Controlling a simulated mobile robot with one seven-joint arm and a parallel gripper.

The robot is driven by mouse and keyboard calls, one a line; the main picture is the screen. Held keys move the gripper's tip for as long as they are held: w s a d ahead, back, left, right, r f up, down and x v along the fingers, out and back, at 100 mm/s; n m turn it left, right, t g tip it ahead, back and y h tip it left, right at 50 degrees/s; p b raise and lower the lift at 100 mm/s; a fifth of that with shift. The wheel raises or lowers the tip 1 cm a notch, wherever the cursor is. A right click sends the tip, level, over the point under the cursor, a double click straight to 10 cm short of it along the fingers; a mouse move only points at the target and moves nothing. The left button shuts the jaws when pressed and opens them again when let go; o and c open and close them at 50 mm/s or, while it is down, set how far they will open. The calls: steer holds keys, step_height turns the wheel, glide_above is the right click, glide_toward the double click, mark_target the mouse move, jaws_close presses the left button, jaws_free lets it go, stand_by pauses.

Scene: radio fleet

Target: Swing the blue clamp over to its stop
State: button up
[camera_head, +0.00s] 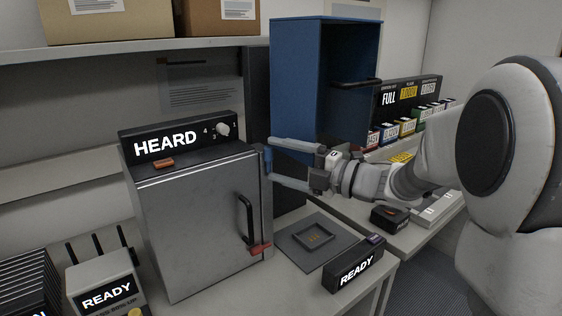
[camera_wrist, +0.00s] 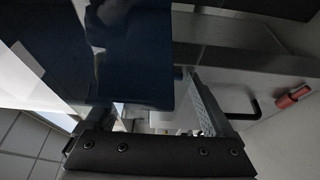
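The blue clamp (camera_head: 268,159) sits at the upper right edge of the grey metal box's door (camera_head: 205,215). My gripper (camera_head: 272,160) reaches in from the right with its two fingers spread, one above and one below the clamp. The fingers partly hide it, and I cannot tell whether they touch it. A dark blue shape fills the middle of the wrist view; I cannot tell whether it is the clamp. A red clamp (camera_head: 260,249) is at the door's lower right edge and also shows in the wrist view (camera_wrist: 293,96). The stop cannot be made out.
The door has a black handle (camera_head: 246,218). A HEARD panel (camera_head: 180,140) sits on top of the box. A tall blue cabinet (camera_head: 297,85) stands behind my gripper. A grey pad (camera_head: 290,256) and a READY block (camera_head: 354,269) lie on the table below.

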steer(key=shift+o, duration=0.9)
steer(key=p+v, duration=0.1)
steer(key=v, duration=1.6)
steer(key=shift+s+d+f, duration=0.15)
steer(key=shift+d, duration=0.05)
